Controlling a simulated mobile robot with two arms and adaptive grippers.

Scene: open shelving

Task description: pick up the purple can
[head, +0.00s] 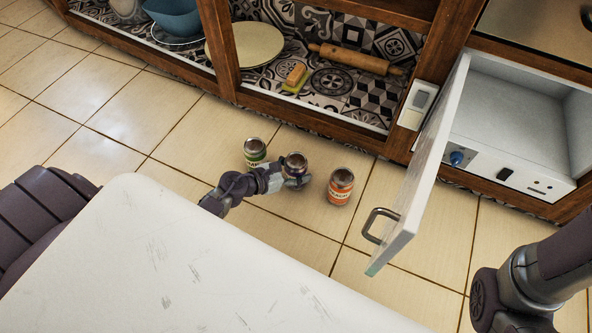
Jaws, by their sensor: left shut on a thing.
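The purple can (296,161) is upright between two other cans, over the tiled floor. My left gripper (288,173) is shut on it, and its fingers hide the can's lower part. I cannot tell whether the can touches the floor. A green-labelled can (255,153) is just to its left, close to the gripper. An orange-labelled can (341,187) stands to its right, a small gap away. My right arm shows at the lower right, but its gripper is out of view.
An open white door (424,165) with a metal handle (379,226) juts out right of the cans. A white surface (190,265) fills the lower left. Behind, the open shelf holds a rolling pin (355,59), a round board (245,44) and a blue bowl (174,16).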

